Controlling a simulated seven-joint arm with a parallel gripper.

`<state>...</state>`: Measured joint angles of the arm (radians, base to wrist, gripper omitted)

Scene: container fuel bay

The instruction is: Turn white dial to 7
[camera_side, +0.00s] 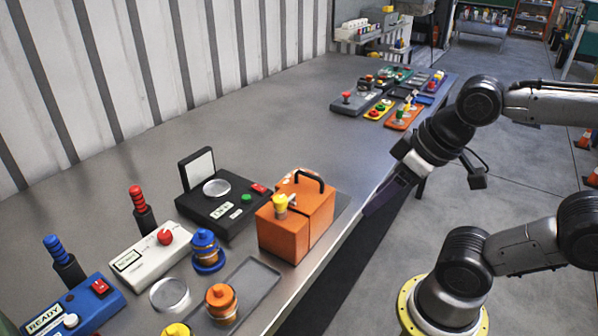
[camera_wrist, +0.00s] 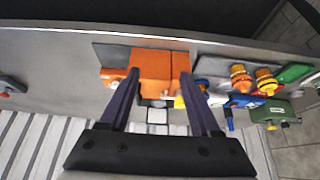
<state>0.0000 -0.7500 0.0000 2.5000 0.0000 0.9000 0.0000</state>
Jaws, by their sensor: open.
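A small white knob (camera_side: 71,320) sits on the blue box marked READY (camera_side: 83,310) at the bottom left of the side view; it may be the white dial. No number on it can be read. A pale round disc (camera_side: 216,187) on the black box (camera_side: 222,205) also shows. My gripper (camera_side: 372,208) is beyond the table's front edge, right of the orange box (camera_side: 283,236) and far from the white knob. In the wrist view my gripper (camera_wrist: 159,74) is open, its dark fingers apart, with the orange box (camera_wrist: 152,66) in view beyond them. It holds nothing.
A white box with a red button (camera_side: 150,250), a blue knob (camera_side: 206,250) and an orange knob (camera_side: 221,300) stand between the blue box and the orange box. More control panels (camera_side: 390,95) are at the table's far end. The middle of the table (camera_side: 270,120) is clear.

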